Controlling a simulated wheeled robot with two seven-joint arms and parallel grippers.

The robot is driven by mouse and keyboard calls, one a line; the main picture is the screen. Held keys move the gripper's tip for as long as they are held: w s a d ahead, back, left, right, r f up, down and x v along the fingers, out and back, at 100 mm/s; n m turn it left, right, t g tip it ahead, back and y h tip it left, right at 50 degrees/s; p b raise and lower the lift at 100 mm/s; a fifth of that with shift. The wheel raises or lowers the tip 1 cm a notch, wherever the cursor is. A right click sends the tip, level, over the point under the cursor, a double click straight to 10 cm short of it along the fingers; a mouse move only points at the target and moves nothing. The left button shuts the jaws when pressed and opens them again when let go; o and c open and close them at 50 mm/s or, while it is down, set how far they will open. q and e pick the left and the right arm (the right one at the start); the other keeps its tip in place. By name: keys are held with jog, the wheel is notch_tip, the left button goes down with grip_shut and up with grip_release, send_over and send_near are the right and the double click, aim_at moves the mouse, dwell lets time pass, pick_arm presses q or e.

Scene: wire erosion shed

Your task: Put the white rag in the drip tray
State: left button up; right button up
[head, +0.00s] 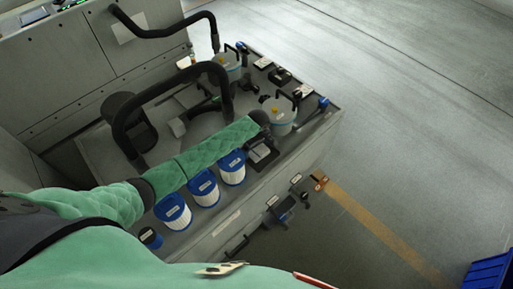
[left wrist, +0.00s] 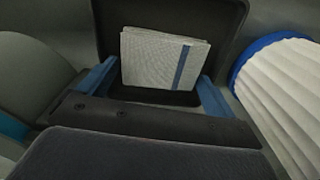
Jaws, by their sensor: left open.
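The white rag (left wrist: 155,62) is a folded pale cloth with a blue stripe, in the left wrist view. It lies in or on a black, rimmed, tray-like thing (left wrist: 228,22); this looks like the drip tray, and it seems to be the dark box (head: 263,155) at the bench's front edge in the head view. My left gripper (left wrist: 155,82) is open, with one blue finger on each side of the rag. I cannot tell whether the fingers touch it. In the head view the left gripper is mostly hidden at the end of my green-sleeved arm. My right gripper is out of view.
Blue-and-white filters (head: 203,188) stand in a row left of the dark box; one (left wrist: 285,95) is close by. A lidded canister (head: 281,117) and black hoses (head: 172,84) crowd the bench. A blue bin (head: 489,271) sits on the otherwise clear floor.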

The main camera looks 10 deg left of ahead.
aim_at(257, 149)
pick_arm(q)
jog(key=shift+r, duration=0.45)
notch_tip(257, 149, up, 11)
jog(key=b, duration=0.3)
jog(key=shift+d+r, duration=0.15)
jog(key=shift+r, duration=0.05)
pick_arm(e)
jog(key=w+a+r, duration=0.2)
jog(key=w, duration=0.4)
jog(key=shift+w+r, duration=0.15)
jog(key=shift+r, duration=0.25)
